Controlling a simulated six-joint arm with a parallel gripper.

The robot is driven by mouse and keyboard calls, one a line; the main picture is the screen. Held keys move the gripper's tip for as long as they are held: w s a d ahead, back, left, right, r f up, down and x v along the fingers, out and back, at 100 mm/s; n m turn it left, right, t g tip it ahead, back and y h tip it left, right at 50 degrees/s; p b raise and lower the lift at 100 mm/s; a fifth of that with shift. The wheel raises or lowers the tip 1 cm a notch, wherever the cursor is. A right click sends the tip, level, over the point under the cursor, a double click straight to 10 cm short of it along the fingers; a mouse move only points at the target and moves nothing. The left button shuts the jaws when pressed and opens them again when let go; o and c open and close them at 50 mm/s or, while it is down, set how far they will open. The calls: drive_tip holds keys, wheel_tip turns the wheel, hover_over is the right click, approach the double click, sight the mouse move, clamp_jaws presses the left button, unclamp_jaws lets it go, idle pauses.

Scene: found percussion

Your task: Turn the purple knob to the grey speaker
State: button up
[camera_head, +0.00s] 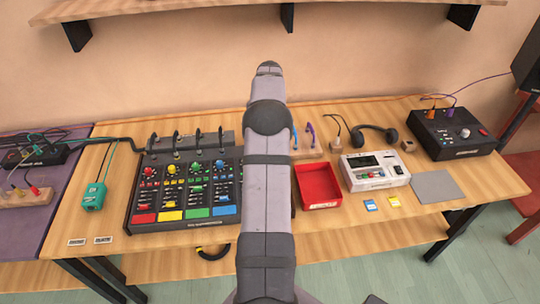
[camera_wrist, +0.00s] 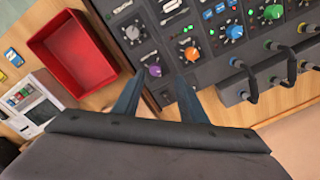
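In the wrist view the purple knob (camera_wrist: 155,70) sits on the dark mixer panel (camera_wrist: 210,61), near its edge. It has a small pale marking beside it, too small to read. My gripper (camera_wrist: 159,76) is open, one finger on each side of the knob in this view. I cannot tell whether either finger touches it. In the head view my arm hides the knob and my gripper. A dark box that looks like a speaker (camera_head: 531,62) stands at the far right edge. I cannot make out a clearly grey speaker.
A grey-white knob (camera_wrist: 132,33) and an orange knob (camera_wrist: 190,54) are close to the purple one. Black cable plugs (camera_wrist: 250,85) rise from the mixer's edge. A red tray (camera_head: 318,186) and a white drum machine (camera_head: 374,170) stand to the mixer's right.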

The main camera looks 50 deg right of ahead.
drive_tip(key=shift+s+d+f, duration=0.1)
drive_tip(key=shift+s+d, duration=0.35)
drive_tip(key=shift+d, duration=0.1)
drive_tip(key=shift+w+f+p, duration=0.2)
drive_tip(key=shift+f+p, duration=1.1)
drive_tip(key=shift+f, duration=2.3)
clamp_jaws()
